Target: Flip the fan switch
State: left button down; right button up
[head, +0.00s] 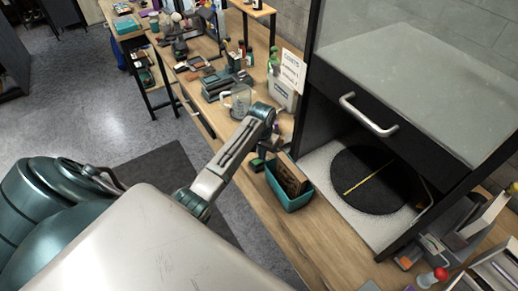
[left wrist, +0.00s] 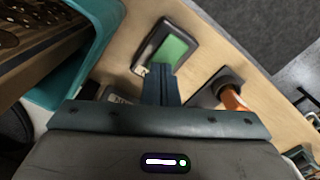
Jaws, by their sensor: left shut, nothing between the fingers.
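A small black box with a green face (left wrist: 174,47) lies on the wooden bench in the left wrist view, and looks like the switch, though no label is readable. A small green-and-dark patch (head: 257,164) beside the gripper in the head view may be the same box. My left gripper (left wrist: 160,78) is shut and empty, its fingertips at the near edge of the box; I cannot tell whether they touch. In the head view the left gripper (head: 264,154) is over the bench beside a teal bin. My right gripper is not in view.
The teal bin (head: 285,196) with a brown block stands close beside the gripper. A dark booth with a handled front (head: 368,118) and round black turntable (head: 375,181) stands to the right. A glass mug (head: 238,101) and white canister (head: 282,93) stand beyond the arm.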

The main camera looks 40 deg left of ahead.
pick_arm(q)
jog(key=shift+s+f, duration=0.1)
jog(key=shift+f, duration=0.2)
jog(key=shift+r, duration=0.1)
jog(key=shift+r+p, duration=0.9)
jog(key=shift+r, duration=2.5)
jog(key=shift+f, duration=0.1)
